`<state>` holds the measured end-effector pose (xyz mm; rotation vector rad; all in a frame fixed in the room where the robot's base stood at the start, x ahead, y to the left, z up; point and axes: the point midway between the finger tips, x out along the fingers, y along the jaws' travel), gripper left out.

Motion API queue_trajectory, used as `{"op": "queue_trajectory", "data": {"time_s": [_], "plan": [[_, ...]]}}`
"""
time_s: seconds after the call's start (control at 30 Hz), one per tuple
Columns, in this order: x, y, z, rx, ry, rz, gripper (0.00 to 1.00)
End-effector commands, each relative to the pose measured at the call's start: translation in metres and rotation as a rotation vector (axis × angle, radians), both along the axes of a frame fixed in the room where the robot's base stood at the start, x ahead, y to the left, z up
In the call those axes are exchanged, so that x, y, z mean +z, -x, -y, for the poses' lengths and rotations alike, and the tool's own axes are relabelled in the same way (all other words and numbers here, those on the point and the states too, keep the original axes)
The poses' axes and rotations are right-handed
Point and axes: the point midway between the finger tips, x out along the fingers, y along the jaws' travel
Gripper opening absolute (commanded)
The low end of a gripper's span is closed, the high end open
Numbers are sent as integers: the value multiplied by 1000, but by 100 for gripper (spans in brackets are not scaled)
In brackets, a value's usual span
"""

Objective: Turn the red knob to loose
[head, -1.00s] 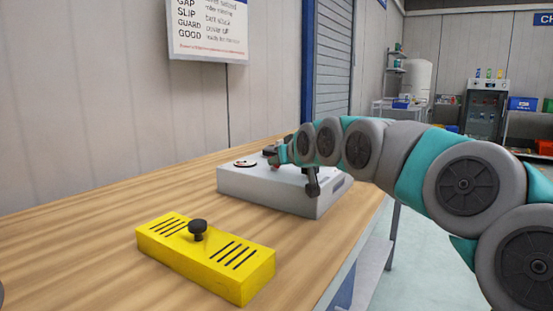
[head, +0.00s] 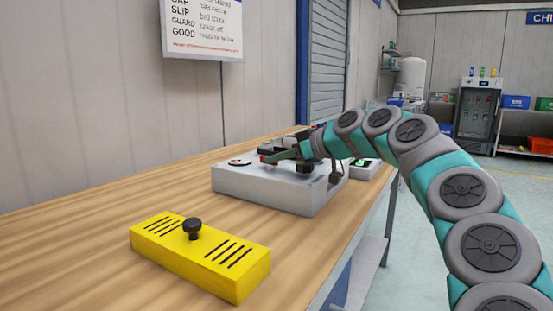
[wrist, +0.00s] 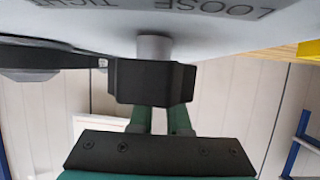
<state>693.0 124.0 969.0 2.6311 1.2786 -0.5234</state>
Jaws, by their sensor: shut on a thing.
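The grey box (head: 262,188) stands on the wooden table, and the red knob (head: 265,156) shows as a small red patch on its top, partly hidden by my gripper. My gripper (head: 275,158) is down at this knob with its green fingers shut on it. In the wrist view the green fingers (wrist: 160,119) meet a dark block on a short grey shaft (wrist: 153,46); no red shows there. Upside down on the panel, LOOSE (wrist: 216,7) reads to the right of the shaft and TIGHT (wrist: 67,3) to the left.
A round dial (head: 240,162) and a black knob (head: 304,165) sit on the same box. A yellow box (head: 200,258) with a black knob stands nearer on the table. A small device (head: 364,168) lies behind to the right. The table is clear to the left.

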Motion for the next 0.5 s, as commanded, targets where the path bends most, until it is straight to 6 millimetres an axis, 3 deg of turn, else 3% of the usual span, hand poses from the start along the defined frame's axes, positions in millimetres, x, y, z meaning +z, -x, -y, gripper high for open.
{"op": "queue_trajectory", "data": {"time_s": [0.5], "plan": [[1, -3, 1, 89, 1, 2, 0]]}}
